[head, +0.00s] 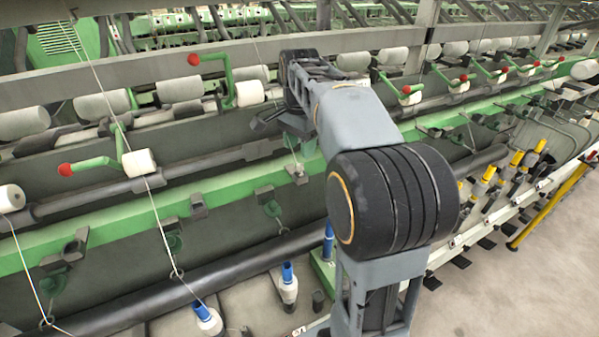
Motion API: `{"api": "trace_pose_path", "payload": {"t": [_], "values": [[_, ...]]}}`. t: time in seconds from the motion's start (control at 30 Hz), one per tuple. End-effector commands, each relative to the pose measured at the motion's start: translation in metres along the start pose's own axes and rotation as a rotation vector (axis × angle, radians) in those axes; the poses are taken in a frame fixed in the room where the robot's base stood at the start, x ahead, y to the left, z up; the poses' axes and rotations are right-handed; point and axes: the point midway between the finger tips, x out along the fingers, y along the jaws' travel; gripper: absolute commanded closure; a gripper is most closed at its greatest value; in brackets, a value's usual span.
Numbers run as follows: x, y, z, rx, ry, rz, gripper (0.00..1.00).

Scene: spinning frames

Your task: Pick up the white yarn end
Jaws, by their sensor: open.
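My gripper (277,123) is dark and hangs at the end of my arm, in front of the upper grey beam and rollers. Its jaws are open and look empty, though my forearm hides part of them. A white yarn (150,190) runs from the upper left down to a white bobbin with a blue top (207,318). A second yarn (22,258) runs down at the far left. Below my gripper is a small grey guide (297,173).
Green rails (165,212), long dark rollers and white spools (139,162) on green arms with red knobs (66,169) fill the frame. Another blue-topped bobbin (288,285) stands below. Bare floor (540,270) lies at the lower right, beside a yellow bar (548,207).

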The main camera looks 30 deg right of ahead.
Motion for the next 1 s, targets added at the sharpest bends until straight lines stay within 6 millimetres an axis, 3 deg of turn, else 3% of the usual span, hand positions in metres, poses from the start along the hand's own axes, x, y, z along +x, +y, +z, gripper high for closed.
{"api": "trace_pose_path", "payload": {"t": [0.33, 0.6, 1.0], "values": [[0.023, 0.001, 0.000, -0.001, -0.001, 0.002, 0.52], [0.058, 0.001, -0.001, -0.002, -0.001, 0.002, 0.52], [0.067, 0.001, -0.001, -0.001, 0.001, -0.001, 0.55]]}}
